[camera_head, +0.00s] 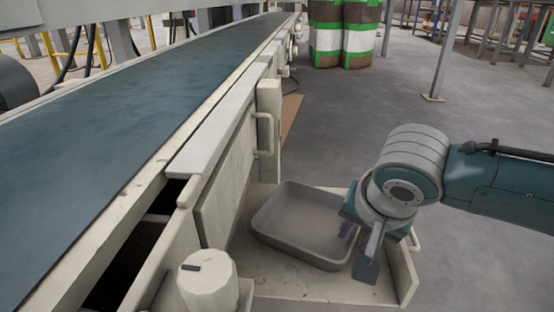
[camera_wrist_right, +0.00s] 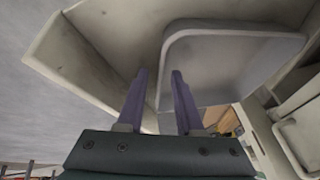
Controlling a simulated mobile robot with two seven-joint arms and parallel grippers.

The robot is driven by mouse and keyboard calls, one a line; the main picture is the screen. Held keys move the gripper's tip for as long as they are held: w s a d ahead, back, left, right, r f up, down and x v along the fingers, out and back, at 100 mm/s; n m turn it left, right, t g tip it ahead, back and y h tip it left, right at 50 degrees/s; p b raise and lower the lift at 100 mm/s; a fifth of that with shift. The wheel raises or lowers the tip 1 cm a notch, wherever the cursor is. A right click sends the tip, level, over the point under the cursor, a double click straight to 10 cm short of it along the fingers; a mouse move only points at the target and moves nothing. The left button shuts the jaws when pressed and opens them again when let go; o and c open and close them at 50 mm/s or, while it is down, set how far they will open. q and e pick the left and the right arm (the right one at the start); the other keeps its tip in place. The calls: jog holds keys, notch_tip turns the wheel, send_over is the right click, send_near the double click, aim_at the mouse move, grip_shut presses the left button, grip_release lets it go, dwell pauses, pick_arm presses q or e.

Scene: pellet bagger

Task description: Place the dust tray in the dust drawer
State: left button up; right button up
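The grey dust tray (camera_head: 300,225) is a shallow, round-cornered pan and looks empty. It sits in the pulled-out beige dust drawer (camera_head: 290,287), seemingly flat on its floor. My right gripper (camera_head: 357,246) is at the tray's right end, one finger over the inside and the other beyond the rim. In the right wrist view my right gripper (camera_wrist_right: 161,78) has its two purple fingers apart, with a gap between them. The tray (camera_wrist_right: 235,65) lies behind the right finger there, its edge near the gap. Contact with the rim cannot be told. My left gripper is out of view.
The drawer's front panel (camera_head: 403,270) with its handle stands right of the tray. The conveyor (camera_head: 130,110) and its cream frame run along the left. A pale knob (camera_head: 208,275) stands at the near edge. Open grey floor (camera_head: 350,120) lies behind.

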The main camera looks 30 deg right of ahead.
jog(key=shift+r, duration=0.1)
jog(key=shift+r+p, duration=0.3)
jog(key=shift+r, duration=0.05)
jog(key=p+v, duration=1)
jog(key=v, duration=0.1)
jog(key=s+a+r+n+y, duration=0.1)
jog(key=s+a+r+n, duration=0.1)
jog(key=s+n, duration=0.4)
jog(key=s+a+r+n+y, duration=0.1)
jog(key=s+a+r+n, duration=0.2)
jog(key=s+n, duration=0.4)
jog(key=shift+s+a+r+g+y, duration=0.2)
jog(key=shift+s+a+g+y, duration=0.15)
jog(key=shift+s+a, duration=0.45)
